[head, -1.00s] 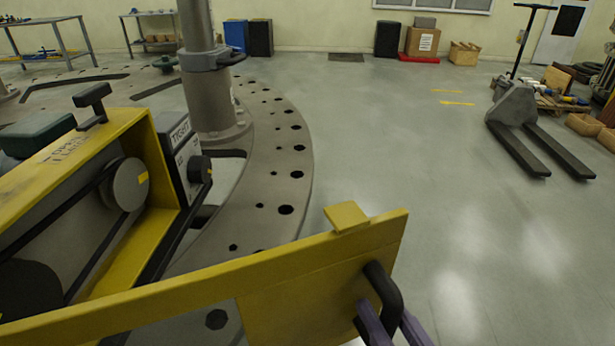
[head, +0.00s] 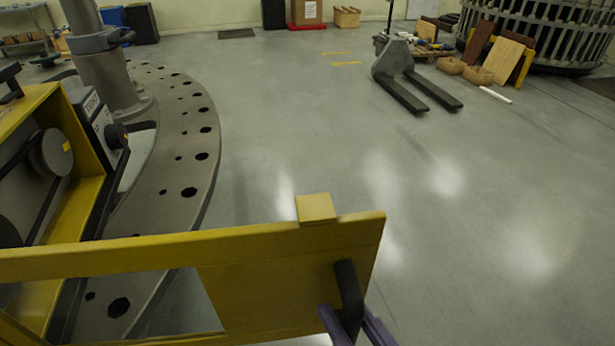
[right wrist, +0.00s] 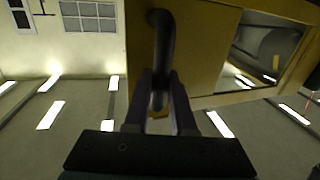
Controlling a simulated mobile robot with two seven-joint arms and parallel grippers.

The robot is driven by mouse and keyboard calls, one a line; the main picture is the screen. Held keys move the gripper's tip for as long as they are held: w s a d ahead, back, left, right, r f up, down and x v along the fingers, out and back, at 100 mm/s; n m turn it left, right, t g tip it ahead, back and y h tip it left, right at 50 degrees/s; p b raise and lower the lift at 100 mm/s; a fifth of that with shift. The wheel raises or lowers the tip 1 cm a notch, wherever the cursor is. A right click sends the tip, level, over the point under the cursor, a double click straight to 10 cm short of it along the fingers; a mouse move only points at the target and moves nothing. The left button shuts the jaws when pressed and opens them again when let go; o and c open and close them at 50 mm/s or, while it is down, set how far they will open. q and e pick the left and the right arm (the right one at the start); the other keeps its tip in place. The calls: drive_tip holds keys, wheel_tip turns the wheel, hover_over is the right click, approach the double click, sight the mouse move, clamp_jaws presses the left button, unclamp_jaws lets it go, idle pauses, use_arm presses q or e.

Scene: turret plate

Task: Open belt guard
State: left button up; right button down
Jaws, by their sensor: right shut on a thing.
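The yellow belt guard (head: 275,290) stands swung out from the yellow belt housing (head: 72,205), with the belt and pulleys (head: 50,153) exposed at the left of the head view. A window opening shows in the guard, and a yellow tab (head: 316,208) sits on its top edge. My right gripper (head: 350,325) is shut on the black handle (head: 347,290) near the guard's outer end. The right wrist view shows the purple fingers (right wrist: 166,100) on either side of the handle (right wrist: 160,45). My left gripper is not in view.
The round turret plate (head: 190,130) with dark holes lies behind the guard, with a grey post (head: 98,60) on it. A pallet jack (head: 405,75) stands farther back. The floor right of the guard is clear.

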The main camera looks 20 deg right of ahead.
drive_tip(key=shift+s, duration=0.1)
idle(0.3)
drive_tip(key=c, duration=0.8)
unclamp_jaws()
drive_tip(key=shift+a, duration=0.1)
drive_tip(key=shift+o, duration=0.2)
drive_tip(key=s+d+b, duration=0.1)
drive_tip(key=s, duration=0.9)
drive_tip(key=shift+d, duration=0.2)
drive_tip(key=shift+w, duration=0.1)
